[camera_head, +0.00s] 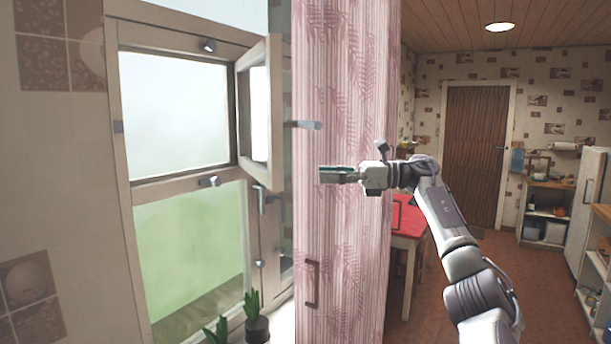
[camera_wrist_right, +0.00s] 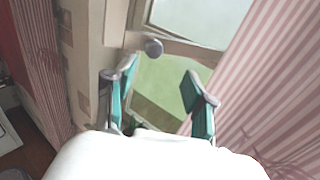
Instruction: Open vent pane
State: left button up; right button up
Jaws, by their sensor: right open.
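The vent pane (camera_head: 275,110) is a small light-framed pane in the upper window. It stands swung out at an angle from the frame, with a grey handle (camera_head: 303,125) sticking out to the right of its free edge, in front of the curtain. My right gripper (camera_head: 322,175) is to the right of and below the pane, apart from it, in front of the curtain. In the wrist view my right gripper (camera_wrist_right: 163,92) is open and empty, with teal finger pads; a round knob (camera_wrist_right: 153,47) on the window frame shows beyond. My left gripper is not in view.
A pink striped curtain (camera_head: 345,75) hangs right beside the window. Potted plants (camera_head: 257,322) stand at the window's foot. A red-topped table (camera_head: 408,217) is behind the curtain. Knobs (camera_head: 209,181) stick out from the window frame. The space in front of the window looks free.

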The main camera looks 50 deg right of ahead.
jog(key=shift+v, duration=1.4)
